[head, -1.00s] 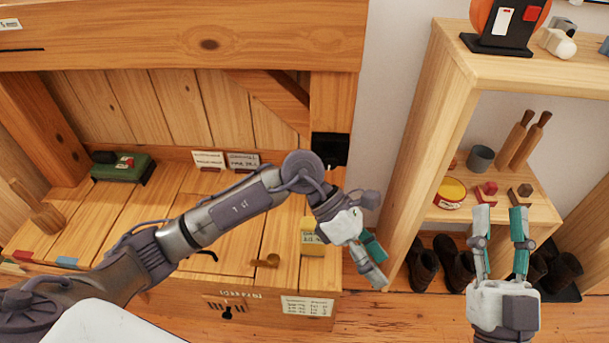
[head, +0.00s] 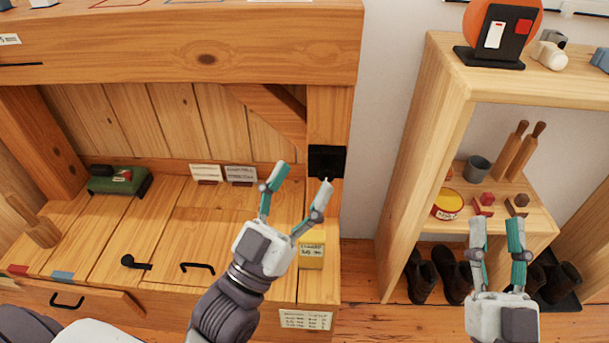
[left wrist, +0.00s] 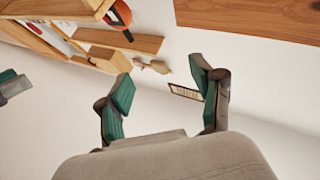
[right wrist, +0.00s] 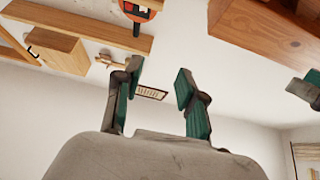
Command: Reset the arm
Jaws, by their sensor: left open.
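My left arm's gripper (head: 301,180) is in front of the wooden bench, with its fingers pointing up and away in the head view. Its fingers are spread and nothing is between them; the left wrist view also shows them apart (left wrist: 165,85). My right gripper (head: 496,222) is in front of the shelf unit at the right, fingers up. Its fingers are apart and empty, as the right wrist view also shows (right wrist: 157,82). Most of both arms lies outside the head view.
The wooden bench (head: 170,235) holds a green box (head: 120,180), a mallet (head: 36,225) and a yellow block (head: 312,255). The shelf unit (head: 432,150) holds a red-and-yellow tin (head: 447,204) and a grey cup (head: 477,168). Boots (head: 421,276) stand below it.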

